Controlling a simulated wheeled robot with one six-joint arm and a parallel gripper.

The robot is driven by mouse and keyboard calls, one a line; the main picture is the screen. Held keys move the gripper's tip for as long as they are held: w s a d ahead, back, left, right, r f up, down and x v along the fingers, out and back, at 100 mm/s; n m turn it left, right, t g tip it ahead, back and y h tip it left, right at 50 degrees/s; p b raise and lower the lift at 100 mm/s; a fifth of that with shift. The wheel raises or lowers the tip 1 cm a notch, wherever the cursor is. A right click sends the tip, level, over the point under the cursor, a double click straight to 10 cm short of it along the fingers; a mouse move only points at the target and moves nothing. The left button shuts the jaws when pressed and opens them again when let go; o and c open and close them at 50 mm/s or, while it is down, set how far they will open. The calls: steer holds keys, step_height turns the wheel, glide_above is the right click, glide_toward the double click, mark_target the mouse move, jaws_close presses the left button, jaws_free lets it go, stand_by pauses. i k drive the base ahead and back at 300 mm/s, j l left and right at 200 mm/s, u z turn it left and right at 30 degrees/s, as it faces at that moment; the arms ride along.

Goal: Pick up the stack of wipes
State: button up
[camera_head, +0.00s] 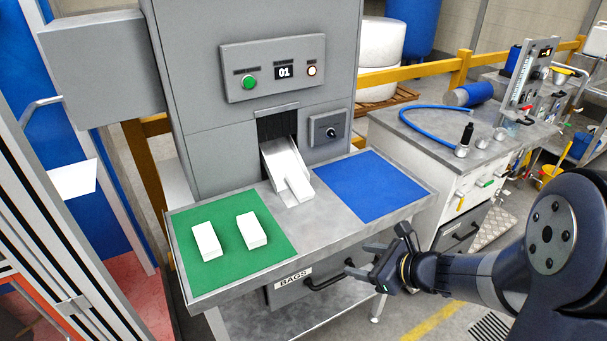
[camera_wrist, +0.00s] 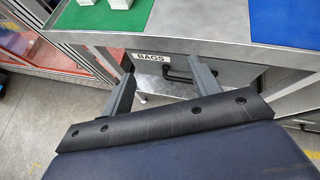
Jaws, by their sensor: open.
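Two white block-shaped stacks, which look like wipes, rest apart on the green mat: a left stack (camera_head: 207,241) and a right stack (camera_head: 252,230). Another white block (camera_head: 298,185) appears to lie at the lower end of the white chute (camera_head: 282,160); the two are hard to tell apart. My gripper (camera_head: 360,260) is open and empty, in front of the bench's front edge and to the right of the BAGS label. In the wrist view, my gripper's open fingers (camera_wrist: 162,72) point toward the bench front, and the stacks show only partly at the top edge.
The steel bench (camera_head: 310,225) also carries a blue mat (camera_head: 371,185) at right, which is empty. A grey machine (camera_head: 255,40) with buttons and a display stands behind. A drawer with a black handle (camera_head: 325,281) is under the bench. A cluttered side bench (camera_head: 430,128) stands at right.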

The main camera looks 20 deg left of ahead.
mark_target(296, 180)
steer(key=i+j+z, duration=0.15)
steer(key=j, duration=0.35)
steer(key=i+j+z, duration=0.15)
steer(key=j, duration=0.3)
steer(key=i+j+z, duration=0.15)
steer(key=j, duration=0.35)
steer(key=k, duration=0.05)
